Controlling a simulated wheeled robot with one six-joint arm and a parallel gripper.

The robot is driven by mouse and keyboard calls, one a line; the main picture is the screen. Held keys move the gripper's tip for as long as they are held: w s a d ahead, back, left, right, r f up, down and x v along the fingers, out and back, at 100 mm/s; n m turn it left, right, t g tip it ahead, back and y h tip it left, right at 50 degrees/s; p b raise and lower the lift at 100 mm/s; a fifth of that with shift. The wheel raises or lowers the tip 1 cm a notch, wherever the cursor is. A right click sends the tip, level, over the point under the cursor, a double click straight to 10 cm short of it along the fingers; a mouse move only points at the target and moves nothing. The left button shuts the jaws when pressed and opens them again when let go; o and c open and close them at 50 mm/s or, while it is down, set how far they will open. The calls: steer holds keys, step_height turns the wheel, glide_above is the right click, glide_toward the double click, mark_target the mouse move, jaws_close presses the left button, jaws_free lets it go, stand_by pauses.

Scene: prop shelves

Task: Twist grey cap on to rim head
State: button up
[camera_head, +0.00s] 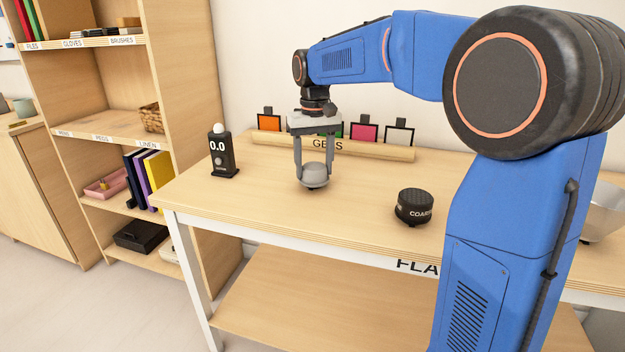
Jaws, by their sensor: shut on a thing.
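My gripper (314,165) points down over the table, its two fingers shut on the sides of a rounded grey piece, seemingly the grey cap (314,173). A dark part shows just under the grey piece, close to the tabletop. I cannot tell whether this dark part is the rim head, or whether the cap is seated on it. A black ribbed round piece (414,205) with lettering starting "COA" stands on the table to the right, apart from my gripper.
A black display (222,156) reading 0.0 stands at the table's left. A wooden rail (270,141) with several coloured cards runs along the back. A pale bowl (603,213) is at the right, partly behind my arm. The tabletop (345,215) in front is clear.

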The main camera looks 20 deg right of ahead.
mark_target(314, 165)
steer(key=shift+r, duration=2.5)
steer(key=shift+r, duration=0.1)
step_height(314, 165, up, 3)
steer(key=shift+r+m, duration=0.2)
steer(key=shift+m, duration=0.1)
steer(key=shift+f, duration=4.7)
steer(key=shift+f, duration=0.15)
steer(key=o, duration=1.2)
steer(key=shift+c, duration=0.2)
step_height(314, 165, up, 12)
